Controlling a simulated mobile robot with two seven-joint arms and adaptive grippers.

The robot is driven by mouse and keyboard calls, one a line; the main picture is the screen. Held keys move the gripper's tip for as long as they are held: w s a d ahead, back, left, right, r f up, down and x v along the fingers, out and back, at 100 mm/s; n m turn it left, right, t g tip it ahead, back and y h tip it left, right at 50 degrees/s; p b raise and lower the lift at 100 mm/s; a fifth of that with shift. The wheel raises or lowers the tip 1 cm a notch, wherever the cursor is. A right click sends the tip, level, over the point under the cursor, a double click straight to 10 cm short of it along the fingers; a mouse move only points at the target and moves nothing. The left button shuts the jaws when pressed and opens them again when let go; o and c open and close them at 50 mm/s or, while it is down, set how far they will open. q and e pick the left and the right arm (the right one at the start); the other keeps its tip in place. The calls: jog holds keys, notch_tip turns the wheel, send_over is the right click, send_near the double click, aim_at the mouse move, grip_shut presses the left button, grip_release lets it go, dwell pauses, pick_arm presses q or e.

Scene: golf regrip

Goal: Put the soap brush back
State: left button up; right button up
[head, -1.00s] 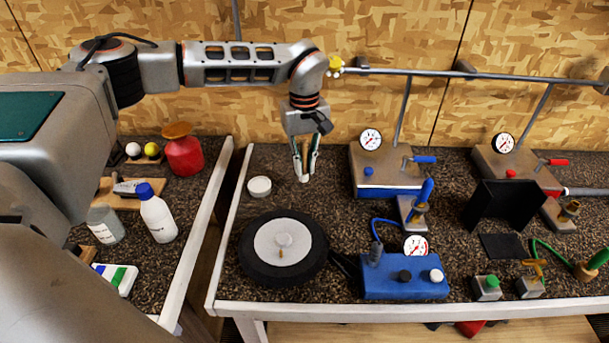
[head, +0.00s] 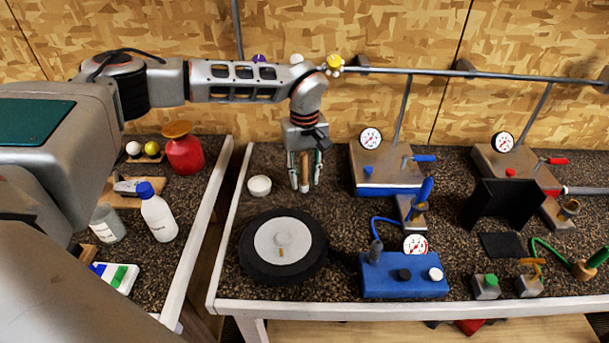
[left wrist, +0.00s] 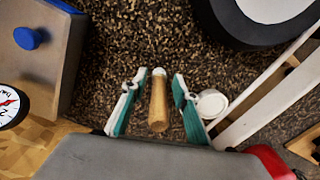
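The soap brush (head: 305,168) looks like a wooden handle with a small white end, which points down in the head view. It also shows in the left wrist view (left wrist: 158,102), between the fingers. My left gripper (head: 305,187) is over the back left of the right-hand bench, pointing down. Its fingers stand apart on either side of the brush, with gaps visible in the left wrist view. I cannot tell whether the white end touches the bench. A small round white pot (head: 259,186) stands just left of the gripper. My right gripper is not in view.
A black disc with a pale centre (head: 284,248) lies in front of the gripper. A gauge fixture (head: 386,172) stands to its right, and a blue box (head: 402,275) is front right. A gap separates the left bench, which holds a white bottle (head: 157,213) and a red container (head: 184,155).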

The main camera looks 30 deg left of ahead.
aim_at(304, 155)
pick_arm(q)
jog(key=shift+r, duration=0.15)
notch_tip(304, 155, up, 12)
jog(key=shift+b, duration=0.55)
dwell(0.4)
